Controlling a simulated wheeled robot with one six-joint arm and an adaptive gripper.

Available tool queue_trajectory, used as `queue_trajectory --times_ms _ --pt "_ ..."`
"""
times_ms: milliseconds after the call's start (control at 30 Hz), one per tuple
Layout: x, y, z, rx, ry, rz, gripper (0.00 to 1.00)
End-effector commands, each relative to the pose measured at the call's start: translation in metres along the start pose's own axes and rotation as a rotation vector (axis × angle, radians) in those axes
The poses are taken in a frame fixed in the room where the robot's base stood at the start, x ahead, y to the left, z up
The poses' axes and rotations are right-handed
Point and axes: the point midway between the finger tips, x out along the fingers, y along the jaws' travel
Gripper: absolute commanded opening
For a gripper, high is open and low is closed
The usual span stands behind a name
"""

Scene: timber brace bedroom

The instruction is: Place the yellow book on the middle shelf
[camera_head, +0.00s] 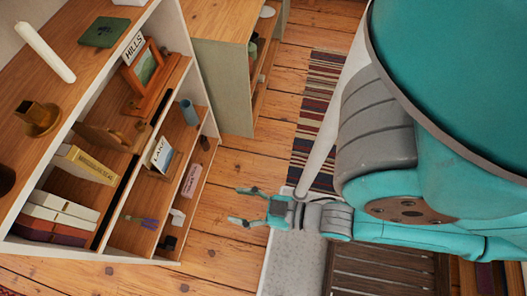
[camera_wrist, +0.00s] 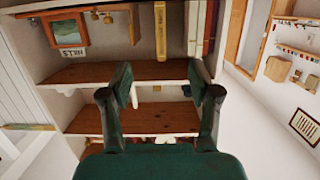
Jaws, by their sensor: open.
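The yellow book (camera_head: 88,165) stands in the upper open compartment of the white-edged wooden bookcase, beside white and dark red books. In the wrist view, which looks upside down, the yellow book (camera_wrist: 160,30) shows its narrow spine near the top centre. A lower shelf (camera_head: 155,190) holds a LAKE book (camera_head: 160,155) and a blue cup (camera_head: 189,112); I take it as the middle shelf. My gripper (camera_head: 237,205) is open and empty, in front of the bookcase and apart from it. Its spread fingers (camera_wrist: 158,75) show in the wrist view, with the yellow book beyond them.
A framed HILLS picture (camera_head: 145,68) stands farther along the upper compartment. A grey-green cabinet (camera_head: 225,75) adjoins the far end. A slatted wooden piece (camera_head: 385,265) lies near my arm. Wooden floor (camera_head: 225,165) is clear.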

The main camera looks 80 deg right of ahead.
Motion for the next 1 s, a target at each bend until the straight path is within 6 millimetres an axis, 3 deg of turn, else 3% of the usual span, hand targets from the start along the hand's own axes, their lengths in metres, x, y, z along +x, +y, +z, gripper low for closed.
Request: queue_trajectory --times_ms 100,300,1000 --pt "-0.034 0.000 -0.002 0.000 -0.030 0.000 0.62" --pt "-0.061 0.000 -0.009 0.000 -0.048 0.000 0.62" --pt "-0.065 0.000 -0.010 0.000 -0.050 0.000 0.62"
